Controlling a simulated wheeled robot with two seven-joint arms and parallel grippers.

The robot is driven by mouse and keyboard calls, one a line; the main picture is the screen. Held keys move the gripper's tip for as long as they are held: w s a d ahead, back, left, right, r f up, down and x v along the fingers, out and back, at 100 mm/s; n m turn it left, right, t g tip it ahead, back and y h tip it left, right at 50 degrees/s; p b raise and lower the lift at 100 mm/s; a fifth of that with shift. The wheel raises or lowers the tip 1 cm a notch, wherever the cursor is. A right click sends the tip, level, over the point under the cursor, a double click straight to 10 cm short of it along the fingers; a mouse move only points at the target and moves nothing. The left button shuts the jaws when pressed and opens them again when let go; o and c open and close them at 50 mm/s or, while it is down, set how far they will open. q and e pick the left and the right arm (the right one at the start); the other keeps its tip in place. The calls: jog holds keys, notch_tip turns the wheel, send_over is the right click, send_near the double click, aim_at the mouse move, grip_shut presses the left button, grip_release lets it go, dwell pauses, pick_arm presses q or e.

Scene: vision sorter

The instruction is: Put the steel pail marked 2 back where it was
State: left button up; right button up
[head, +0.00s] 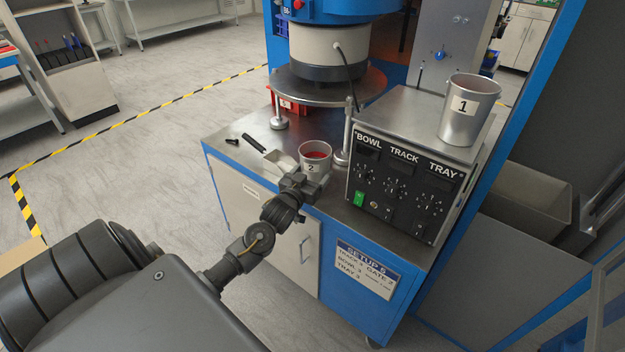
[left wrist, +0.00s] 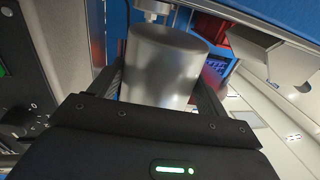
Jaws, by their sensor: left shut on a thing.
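The steel pail marked 2 (head: 315,156) is upright at the front of the steel worktop, left of the control box, with red contents showing inside it. My left gripper (head: 303,182) reaches it from the front and is shut on it. In the left wrist view the pail (left wrist: 163,65) stands between the two fingers (left wrist: 160,92). Whether its base touches the worktop is hidden behind the gripper. My right gripper is not in view.
The control box (head: 404,185) with switches stands close right of pail 2. A small metal chute (head: 280,163) is at its left, and a black tool (head: 254,143) lies further left. The bowl machine (head: 330,85) stands behind on posts, with a red bin (head: 290,104) beneath.

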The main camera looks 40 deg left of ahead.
pick_arm(q)
jog(key=shift+f, duration=1.1)
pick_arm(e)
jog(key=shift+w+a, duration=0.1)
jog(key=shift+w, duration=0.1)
pick_arm(q)
jog(key=shift+f, duration=0.2)
jog(key=o, duration=1.6)
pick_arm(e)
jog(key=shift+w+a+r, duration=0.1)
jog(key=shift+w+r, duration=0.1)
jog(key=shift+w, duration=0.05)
